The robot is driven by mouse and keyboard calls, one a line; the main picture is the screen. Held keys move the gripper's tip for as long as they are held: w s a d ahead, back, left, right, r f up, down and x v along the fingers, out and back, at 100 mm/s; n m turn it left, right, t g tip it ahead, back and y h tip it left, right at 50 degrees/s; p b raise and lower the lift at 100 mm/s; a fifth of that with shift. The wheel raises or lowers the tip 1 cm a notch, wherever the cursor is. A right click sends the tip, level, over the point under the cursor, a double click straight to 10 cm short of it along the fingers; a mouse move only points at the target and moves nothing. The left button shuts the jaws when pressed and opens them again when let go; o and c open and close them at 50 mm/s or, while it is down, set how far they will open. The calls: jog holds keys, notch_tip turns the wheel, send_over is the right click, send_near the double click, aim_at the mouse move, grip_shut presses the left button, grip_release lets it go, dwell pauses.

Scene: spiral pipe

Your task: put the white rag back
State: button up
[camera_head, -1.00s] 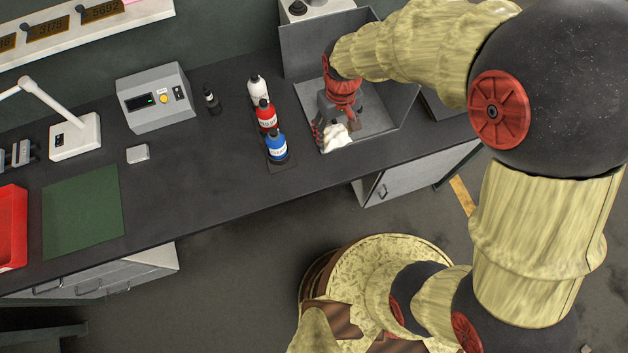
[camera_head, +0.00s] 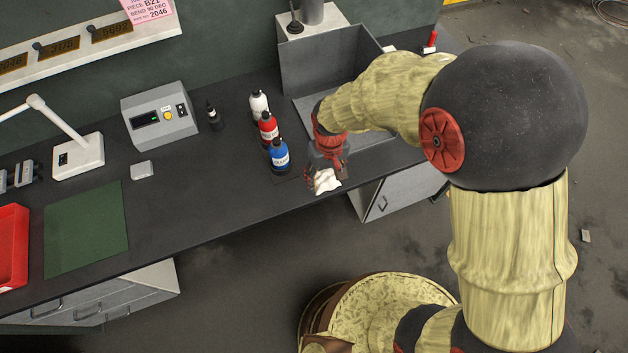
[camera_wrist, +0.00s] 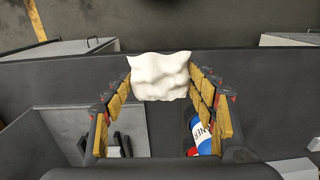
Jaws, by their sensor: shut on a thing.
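The white rag (camera_head: 327,181) is a crumpled white cloth. My gripper (camera_head: 322,172) is shut on it near the front edge of the dark bench, just right of the blue bottle. The wrist view also shows the rag (camera_wrist: 160,76) between the two fingers of my gripper (camera_wrist: 160,88), at their tips. The gripper covers part of the rag in the head view. I cannot tell whether the rag touches the bench top.
White (camera_head: 259,106), red (camera_head: 268,129) and blue (camera_head: 279,156) bottles stand in a row left of my gripper. A grey open box (camera_head: 318,68) stands behind it. A green mat (camera_head: 86,228), red tray (camera_head: 10,245) and control box (camera_head: 160,115) are further left.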

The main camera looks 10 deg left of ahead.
jog(key=w+a+f, duration=0.1)
jog(key=f, duration=0.1)
jog(key=a+f, duration=0.1)
jog(key=w+a+f, duration=0.1)
jog(key=f, duration=0.1)
jog(key=shift+w+a+f+b, duration=0.3)
jog(key=shift+b, duration=0.1)
jog(key=shift+w+a+f, duration=0.1)
jog(key=shift+f, duration=1.45)
jog(key=shift+f+b, duration=0.15)
jog(key=shift+b, duration=0.2)
jog(key=o, duration=1)
jog(key=shift+o, duration=0.5)
